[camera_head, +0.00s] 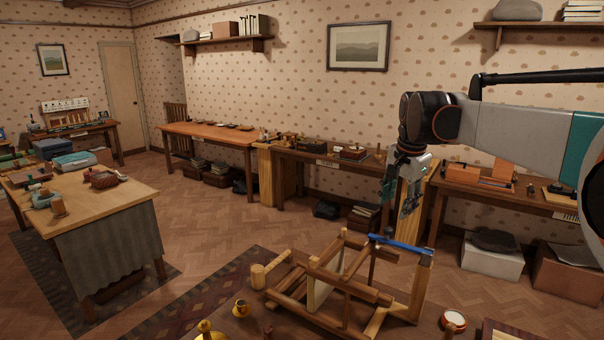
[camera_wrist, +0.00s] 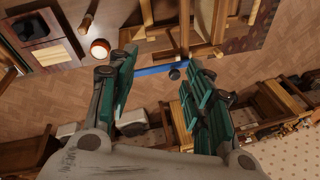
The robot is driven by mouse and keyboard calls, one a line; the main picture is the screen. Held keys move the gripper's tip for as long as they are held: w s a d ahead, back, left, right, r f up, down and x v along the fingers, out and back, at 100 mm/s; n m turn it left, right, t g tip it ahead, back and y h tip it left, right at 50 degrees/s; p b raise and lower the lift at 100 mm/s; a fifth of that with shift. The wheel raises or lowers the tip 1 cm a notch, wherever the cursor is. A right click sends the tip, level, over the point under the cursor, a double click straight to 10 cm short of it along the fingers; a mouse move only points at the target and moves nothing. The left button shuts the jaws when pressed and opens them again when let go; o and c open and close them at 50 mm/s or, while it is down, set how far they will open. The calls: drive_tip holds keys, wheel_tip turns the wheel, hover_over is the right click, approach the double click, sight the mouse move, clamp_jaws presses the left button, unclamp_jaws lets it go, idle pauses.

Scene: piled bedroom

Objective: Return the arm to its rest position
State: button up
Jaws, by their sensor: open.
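My gripper (camera_head: 404,192) hangs from my arm at the right of the head view, pointing down. It is above and behind the wooden frame (camera_head: 345,283) on the near table, with a visible gap to it. In the wrist view the two green-padded fingers of my gripper (camera_wrist: 155,92) stand apart with nothing between them. Past the fingertips the blue bar (camera_wrist: 160,69) of the wooden frame shows. My arm reaches in from the right edge of the head view.
Loaded tables line the back wall. A wall shelf (camera_head: 545,25) is above my arm. Open parquet floor (camera_head: 215,220) lies left of the wooden frame.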

drive_tip(key=s+a+f+n+t+b, duration=0.1)
drive_tip(key=s+f+n+b, duration=0.15)
drive_tip(key=s, duration=0.75)
drive_tip(key=s+a+f+n+t+b, duration=0.1)
drive_tip(key=s+a+f+n, duration=0.15)
drive_tip(key=s, duration=0.75)
drive_tip(key=s+f+n+t+b, duration=0.2)
drive_tip(key=s+f+n, duration=0.4)
drive_tip(key=s+f, duration=0.8)
drive_tip(key=shift+s+a+f+b, duration=0.3)
drive_tip(key=shift+s+b, duration=0.2)
drive_tip(key=shift+b, duration=0.3)
